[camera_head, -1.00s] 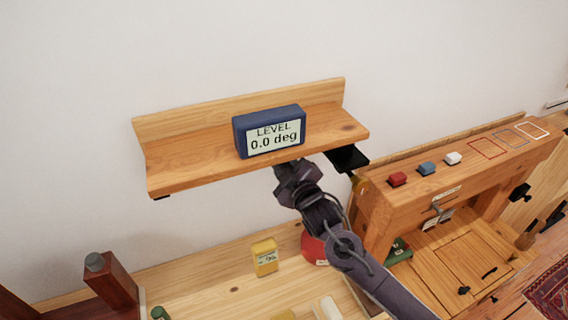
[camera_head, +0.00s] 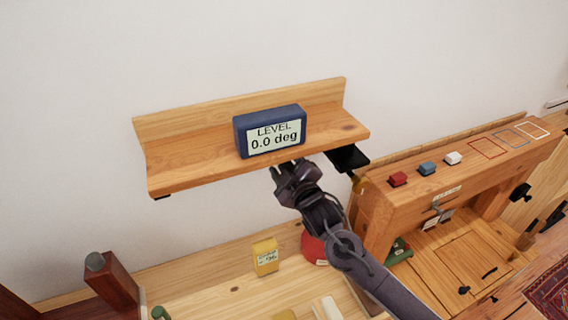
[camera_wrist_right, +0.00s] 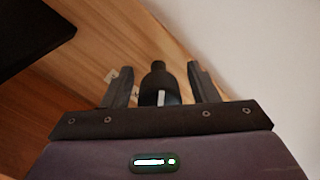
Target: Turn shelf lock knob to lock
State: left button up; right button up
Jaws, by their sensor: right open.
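The wooden wall shelf (camera_head: 200,159) carries a blue level box (camera_head: 269,131) reading "LEVEL 0.0 deg". My right gripper (camera_head: 287,165) is just under the shelf's front edge, below the level box. In the right wrist view a black lock knob (camera_wrist_right: 158,82) with a white mark stands between the two fingers of my right gripper (camera_wrist_right: 159,82). The fingers are open, with a visible gap on each side of the knob. The knob is hidden in the head view. My left gripper is not in view.
A black bracket (camera_head: 346,158) sits under the shelf's right end. Below are a yellow meter (camera_head: 265,256) and a red round object (camera_head: 313,247).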

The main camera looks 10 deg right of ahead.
jog(key=shift+s, duration=0.1)
jog(key=shift+s+d+f, duration=0.1)
jog(key=shift+s+f, duration=0.05)
jog(key=shift+s, duration=0.2)
jog(key=s+d+b, duration=0.1)
jog(key=s+b, duration=0.1)
jog(key=s, duration=0.4)
jog(key=shift+s+d+r, duration=0.2)
jog(key=shift+s+r, duration=0.05)
jog(key=shift+s, duration=0.15)
